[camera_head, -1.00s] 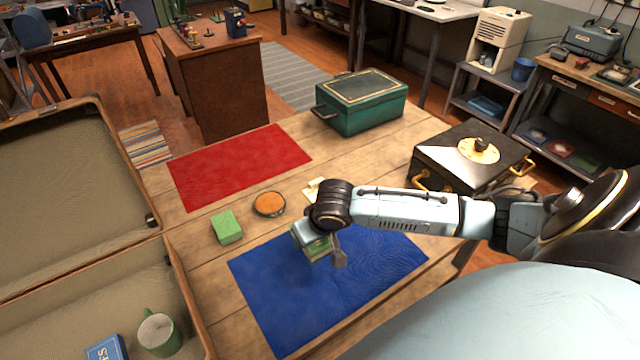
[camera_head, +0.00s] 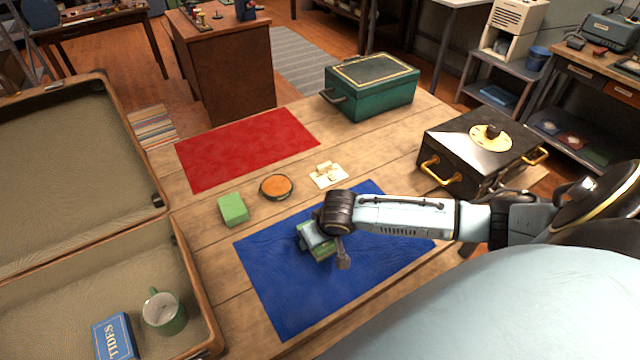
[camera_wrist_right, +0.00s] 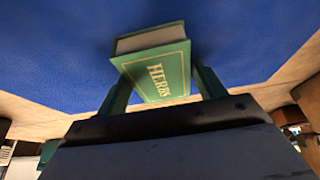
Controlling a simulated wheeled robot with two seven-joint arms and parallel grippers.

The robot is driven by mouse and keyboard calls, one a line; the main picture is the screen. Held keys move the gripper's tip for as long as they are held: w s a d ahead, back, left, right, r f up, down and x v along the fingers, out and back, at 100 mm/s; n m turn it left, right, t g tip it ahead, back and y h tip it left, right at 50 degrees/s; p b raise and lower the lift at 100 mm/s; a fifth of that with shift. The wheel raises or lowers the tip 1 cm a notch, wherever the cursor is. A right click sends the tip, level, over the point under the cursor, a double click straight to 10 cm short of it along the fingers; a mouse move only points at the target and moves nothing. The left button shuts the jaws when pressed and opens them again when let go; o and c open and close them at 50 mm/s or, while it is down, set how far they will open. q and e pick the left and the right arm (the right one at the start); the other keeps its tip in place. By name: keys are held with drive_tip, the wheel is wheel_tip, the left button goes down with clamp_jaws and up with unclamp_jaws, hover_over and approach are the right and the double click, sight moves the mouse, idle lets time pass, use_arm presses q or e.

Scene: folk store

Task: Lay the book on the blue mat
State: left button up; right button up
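The blue mat (camera_head: 290,285) lies flat at the table's near edge. A green book (camera_head: 320,254) marked HERBS is over the mat, below my right gripper (camera_head: 325,248). In the right wrist view the book (camera_wrist_right: 160,72) sits between the two fingers of the right gripper (camera_wrist_right: 160,85), which appear closed on its sides. The blue mat (camera_wrist_right: 60,50) fills the background there. I cannot tell whether the book touches the mat. My left gripper is not in view.
A green block (camera_head: 232,209), an orange-topped round dish (camera_head: 276,187) and a cream item (camera_head: 328,174) lie beyond the mat. An open suitcase (camera_head: 190,262) at left holds a mug (camera_head: 164,312) and a blue book (camera_head: 115,338). A black box (camera_head: 455,150) stands right.

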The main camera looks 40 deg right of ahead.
drive_tip(key=shift+o, duration=1.2)
drive_tip(key=shift+r, duration=0.15)
drive_tip(key=p+v, duration=0.2)
drive_tip(key=v, duration=1)
drive_tip(key=shift+w, duration=0.1)
